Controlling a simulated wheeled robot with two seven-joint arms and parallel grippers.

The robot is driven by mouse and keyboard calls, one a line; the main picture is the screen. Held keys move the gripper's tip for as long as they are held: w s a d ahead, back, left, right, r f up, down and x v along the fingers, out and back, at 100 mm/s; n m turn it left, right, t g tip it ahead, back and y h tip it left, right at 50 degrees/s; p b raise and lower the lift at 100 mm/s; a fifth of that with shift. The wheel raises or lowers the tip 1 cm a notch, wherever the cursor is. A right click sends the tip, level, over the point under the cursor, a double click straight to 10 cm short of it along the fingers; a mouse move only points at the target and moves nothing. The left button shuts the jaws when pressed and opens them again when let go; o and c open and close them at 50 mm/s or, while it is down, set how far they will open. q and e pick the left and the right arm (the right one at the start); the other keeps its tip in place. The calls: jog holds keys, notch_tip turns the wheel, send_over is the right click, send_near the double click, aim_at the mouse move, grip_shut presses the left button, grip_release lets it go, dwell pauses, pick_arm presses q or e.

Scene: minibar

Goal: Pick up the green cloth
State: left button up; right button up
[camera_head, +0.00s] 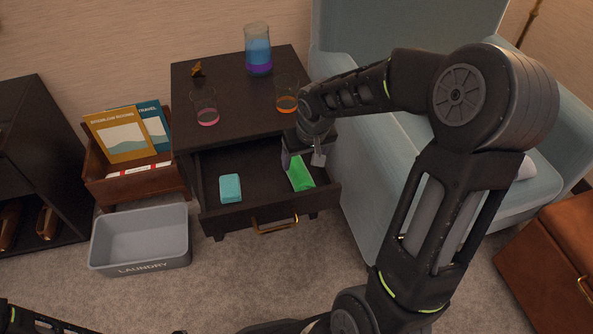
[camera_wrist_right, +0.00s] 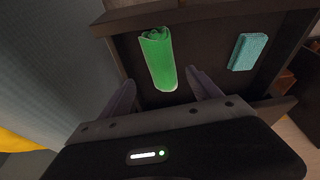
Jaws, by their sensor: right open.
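The green cloth (camera_head: 300,174) is a bright green roll lying in the right part of the open drawer (camera_head: 258,205) of the dark cabinet. It also shows in the right wrist view (camera_wrist_right: 158,60), in front of the fingers and a little left of the middle between them. My right gripper (camera_head: 303,163) is over the right side of the drawer, by the cloth; it is open and empty, its two fingers also showing in the right wrist view (camera_wrist_right: 160,88). Part of the cloth's far end is hidden by the gripper in the head view. My left gripper is not in view.
A teal folded cloth or sponge (camera_head: 230,188) lies in the drawer's left part. On the cabinet top (camera_head: 235,115) stand a blue pitcher (camera_head: 258,50) and two glasses (camera_head: 206,106). A grey laundry bin (camera_head: 140,238) is at left, a blue armchair (camera_head: 365,185) close at right.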

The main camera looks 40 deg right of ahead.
aim_at(300, 170)
jog(key=shift+b+x, duration=0.45)
jog(key=shift+x, duration=0.9)
jog(key=b+x, duration=0.2)
jog(key=x, duration=0.2)
jog(key=shift+a+f, duration=0.1)
jog(key=shift+f, duration=0.2)
jog(key=shift+w+f, duration=0.2)
jog(key=shift+f, duration=0.15)
jog(key=shift+c, duration=0.3)
jog(key=c, duration=1.4)
jog(key=shift+r, duration=0.1)
